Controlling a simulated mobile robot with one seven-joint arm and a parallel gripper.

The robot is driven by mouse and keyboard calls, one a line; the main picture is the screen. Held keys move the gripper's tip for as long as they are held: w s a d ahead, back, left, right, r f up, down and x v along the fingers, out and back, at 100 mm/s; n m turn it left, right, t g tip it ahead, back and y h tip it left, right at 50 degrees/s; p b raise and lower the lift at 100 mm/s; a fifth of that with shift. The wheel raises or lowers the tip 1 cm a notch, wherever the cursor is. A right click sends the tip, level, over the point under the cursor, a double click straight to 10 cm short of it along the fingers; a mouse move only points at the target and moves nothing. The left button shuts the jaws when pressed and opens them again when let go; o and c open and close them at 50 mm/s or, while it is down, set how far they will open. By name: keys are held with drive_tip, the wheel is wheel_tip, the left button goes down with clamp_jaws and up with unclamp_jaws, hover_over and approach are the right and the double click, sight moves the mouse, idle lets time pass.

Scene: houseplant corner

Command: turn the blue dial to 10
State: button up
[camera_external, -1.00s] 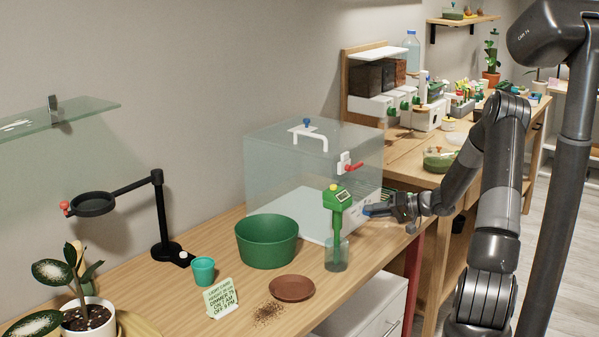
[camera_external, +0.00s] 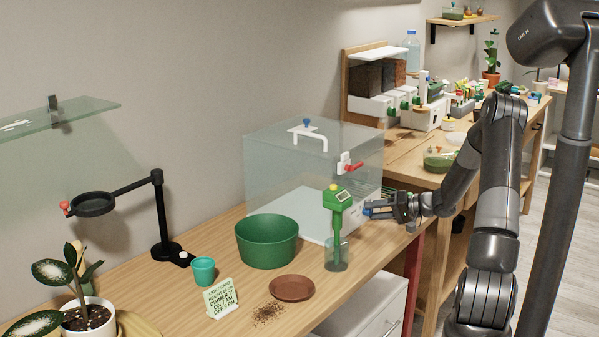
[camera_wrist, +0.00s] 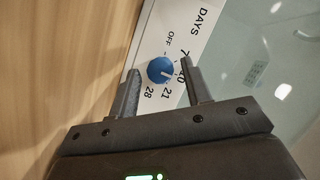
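The blue dial (camera_wrist: 160,70) sits on a white panel strip marked DAYS, with OFF, 7, 21 and 28 around it. A label between 7 and 21 is partly hidden by my right finger. A pale mark on the dial faces right, roughly toward that label. My gripper (camera_wrist: 159,67) is open, one finger on each side of the dial, with visible gaps to it. In the external view my gripper (camera_external: 393,208) is at the low front of the clear box (camera_external: 275,165), and blue shows at its tip; the dial's face is not readable there.
A green meter (camera_external: 337,199) stands in a clear cup (camera_external: 337,258) just left of my gripper. A green pot (camera_external: 267,243), brown saucer (camera_external: 292,288) and teal cup (camera_external: 203,271) stand further left. The box has a red-handled latch (camera_external: 350,168) above.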

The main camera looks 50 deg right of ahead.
drive_tip(key=shift+o, duration=0.2)
drive_tip(key=v, duration=1)
drive_tip(key=shift+s+d, duration=0.15)
drive_tip(key=shift+s, duration=0.25)
drive_tip(key=w+d+r+m+g+h, duration=0.1)
drive_tip(key=w+d+r+h, duration=0.15)
drive_tip(key=r+h, duration=0.3)
drive_tip(key=w+d+r+g+h, duration=0.1)
drive_tip(key=d+r+h, duration=0.3)
drive_tip(key=r, duration=0.3)
drive_tip(key=w+a+r+n+g+h, duration=0.1)
drive_tip(key=a+r, duration=0.4)
drive_tip(key=a, duration=0.5)
drive_tip(key=w+a+r+n+g+h, duration=0.1)
drive_tip(key=a+r+g, duration=0.1)
drive_tip(key=a+r, duration=0.5)
drive_tip(key=s+a+f+n+g+y, duration=0.1)
drive_tip(key=s+a+f+n+y, duration=0.1)
drive_tip(key=s+a, duration=0.4)
drive_tip(key=s+a+f+n+g+y, duration=0.1)
drive_tip(key=s+a, duration=0.5)
drive_tip(key=a, duration=0.8)
drive_tip(key=s+a+f+n+g+y, duration=0.1)
drive_tip(key=s+a+f+n+y, duration=0.2)
drive_tip(key=s+a, duration=0.3)
drive_tip(key=a, duration=0.4)
drive_tip(key=shift+f+n+g+y, duration=0.2)
drive_tip(key=shift+n+g+y, duration=0.1)
drive_tip(key=shift+n+y, duration=0.1)
